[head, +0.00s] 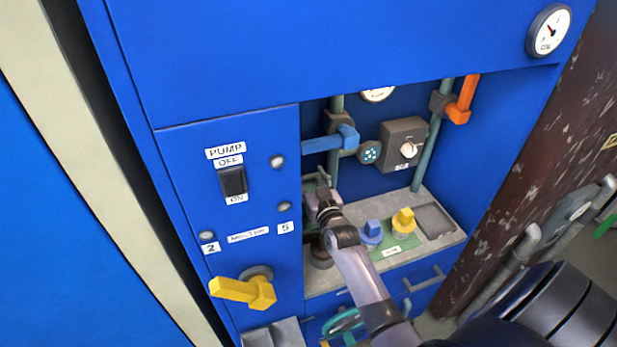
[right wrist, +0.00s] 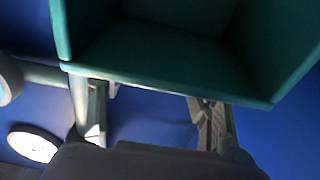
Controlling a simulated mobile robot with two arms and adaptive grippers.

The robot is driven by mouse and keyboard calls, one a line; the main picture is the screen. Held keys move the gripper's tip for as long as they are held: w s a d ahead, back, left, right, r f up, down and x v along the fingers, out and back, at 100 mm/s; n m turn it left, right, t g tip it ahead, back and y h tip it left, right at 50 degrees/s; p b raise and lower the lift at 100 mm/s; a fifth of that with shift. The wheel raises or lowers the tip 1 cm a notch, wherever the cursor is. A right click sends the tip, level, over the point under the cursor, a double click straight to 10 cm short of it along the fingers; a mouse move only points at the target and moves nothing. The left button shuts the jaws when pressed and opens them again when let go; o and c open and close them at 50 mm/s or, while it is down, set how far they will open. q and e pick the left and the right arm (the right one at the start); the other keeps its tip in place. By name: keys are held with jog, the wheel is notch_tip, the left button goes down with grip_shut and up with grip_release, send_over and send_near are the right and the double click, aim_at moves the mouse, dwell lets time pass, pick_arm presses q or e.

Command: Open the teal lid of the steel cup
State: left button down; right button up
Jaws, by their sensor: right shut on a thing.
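In the right wrist view a teal, hollow, flat-walled piece (right wrist: 165,58), which I take for the teal lid, fills the top of the picture close up. The two fingers of my right gripper (right wrist: 155,115) reach its near edge, and the gripper is shut on it. In the head view my right gripper (head: 322,184) is at the left end of the recess, above the counter. I cannot make out the lid's outline there. A dark round vessel (head: 320,257), perhaps the steel cup, stands below the gripper, partly hidden by my arm. My left gripper is not in view.
The grey counter (head: 436,219) also carries a blue knob (head: 372,233) and a yellow knob (head: 403,220). Behind are a blue valve handle (head: 330,140), a grey box (head: 403,144) and pipes. A yellow lever (head: 243,289) juts out at lower left.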

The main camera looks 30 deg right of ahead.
jog(key=shift+o, duration=0.2)
jog(key=shift+s+a+r+p, duration=0.15)
jog(key=shift+s+p, duration=0.15)
jog(key=shift+p, duration=0.25)
jog(key=shift+s+a, duration=0.1)
jog(key=shift+s, duration=0.6)
jog(key=shift+c, duration=0.2)
jog(key=s+t+b, duration=0.2)
jog(key=s+b, duration=0.1)
jog(key=shift+a, duration=0.35)
jog(key=shift+s+a+r+t+h+b, duration=0.1)
jog(key=shift+s+r+t+h+b, duration=0.05)
jog(key=shift+s+t+h+b, duration=0.2)
